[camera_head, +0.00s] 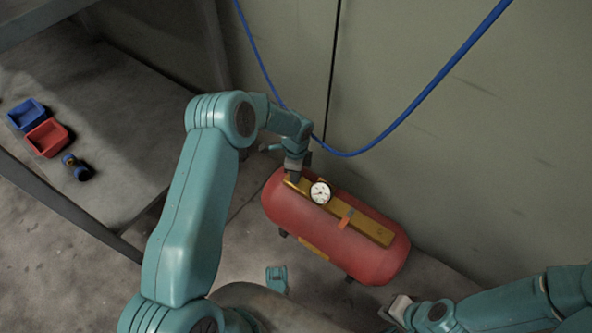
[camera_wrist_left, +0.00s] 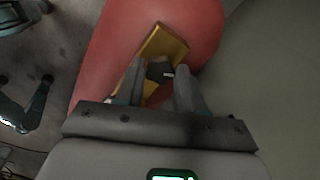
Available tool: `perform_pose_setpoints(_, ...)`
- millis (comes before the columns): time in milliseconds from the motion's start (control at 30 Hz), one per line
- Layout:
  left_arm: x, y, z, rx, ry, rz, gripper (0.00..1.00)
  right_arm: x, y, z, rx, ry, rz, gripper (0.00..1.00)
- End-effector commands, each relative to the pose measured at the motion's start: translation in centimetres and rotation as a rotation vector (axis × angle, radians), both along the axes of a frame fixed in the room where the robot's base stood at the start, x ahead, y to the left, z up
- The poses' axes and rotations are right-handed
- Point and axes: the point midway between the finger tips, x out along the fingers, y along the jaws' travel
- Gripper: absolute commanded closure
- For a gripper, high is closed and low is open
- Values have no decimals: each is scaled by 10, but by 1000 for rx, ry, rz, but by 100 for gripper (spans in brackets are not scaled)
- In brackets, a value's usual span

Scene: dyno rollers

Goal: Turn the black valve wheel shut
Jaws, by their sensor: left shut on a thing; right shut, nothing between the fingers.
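The black valve wheel (camera_wrist_left: 158,71) shows in the left wrist view as a dark, many-sided piece between my left fingers, on the yellow plate of the red tank. My left gripper (camera_head: 292,176) is shut on it at the left end of the tank (camera_head: 375,255); its fingers also show in the left wrist view (camera_wrist_left: 159,82). In the head view the gripper hides the wheel. How far the wheel is turned I cannot tell. My right gripper (camera_head: 397,307) is shut and empty, low in front of the tank's right end.
A white round gauge (camera_head: 320,192) and an orange lever (camera_head: 346,219) sit on the tank's yellow plate (camera_head: 375,233), right of my left gripper. A blue hose (camera_head: 410,112) hangs along the wall behind. A shelf at left holds a blue bin (camera_head: 27,115) and red bin (camera_head: 47,138).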

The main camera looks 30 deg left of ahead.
Motion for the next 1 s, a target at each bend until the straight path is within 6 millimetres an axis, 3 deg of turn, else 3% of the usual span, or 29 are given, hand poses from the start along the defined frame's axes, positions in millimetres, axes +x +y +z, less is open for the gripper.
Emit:
perform_pose_setpoints(500,1,0,1,0,-2,-359,93,-1,1,3,0,1,3,100)
perform_pose_setpoints(1000,1,0,1,0,-2,-443,92,-1,1,4,0,2,4,100)
